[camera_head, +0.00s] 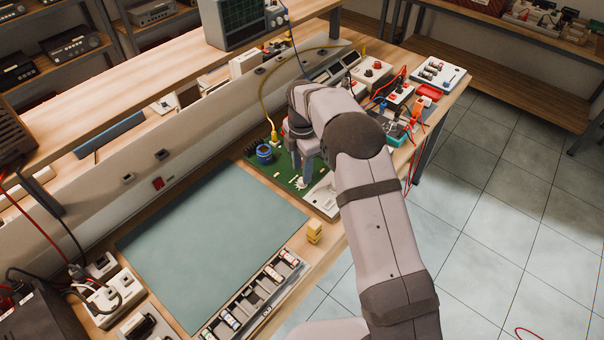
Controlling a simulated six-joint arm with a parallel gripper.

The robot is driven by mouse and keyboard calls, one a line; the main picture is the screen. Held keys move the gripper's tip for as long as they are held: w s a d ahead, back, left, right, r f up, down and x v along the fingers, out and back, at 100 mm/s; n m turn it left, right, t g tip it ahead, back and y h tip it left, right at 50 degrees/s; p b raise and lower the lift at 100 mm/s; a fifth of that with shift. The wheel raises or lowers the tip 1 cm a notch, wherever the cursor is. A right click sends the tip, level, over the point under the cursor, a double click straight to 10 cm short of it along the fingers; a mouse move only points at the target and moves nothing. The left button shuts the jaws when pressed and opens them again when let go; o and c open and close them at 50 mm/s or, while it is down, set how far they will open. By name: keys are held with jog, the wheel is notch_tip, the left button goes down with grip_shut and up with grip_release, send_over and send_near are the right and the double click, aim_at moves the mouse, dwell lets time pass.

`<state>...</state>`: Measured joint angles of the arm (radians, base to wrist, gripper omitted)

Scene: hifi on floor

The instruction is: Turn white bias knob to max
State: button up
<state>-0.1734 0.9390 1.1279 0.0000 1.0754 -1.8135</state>
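A green circuit board (286,176) lies on the bench beyond the teal mat. A blue round part (264,154) stands on its left side. A small white knob-like part (300,184) sits near the board's front; I cannot tell for sure that it is the bias knob. My gripper (303,176) points down over the board, just above or at this white part. My arm and gripper hide part of the board. The picture is too small to tell whether the fingers touch the knob or how far apart they are. The knob's setting cannot be read.
The teal mat (210,240) is bare. A yellow block (314,232) and a tray of small cylinders (252,300) lie along the front edge. A yellow cable (262,95) runs down to a plug by the board. Boxes and red leads crowd the bench behind my arm.

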jog(key=shift+f+p, duration=0.45)
jog(key=shift+f, duration=1.35)
grip_shut()
jog(key=shift+m, duration=0.3)
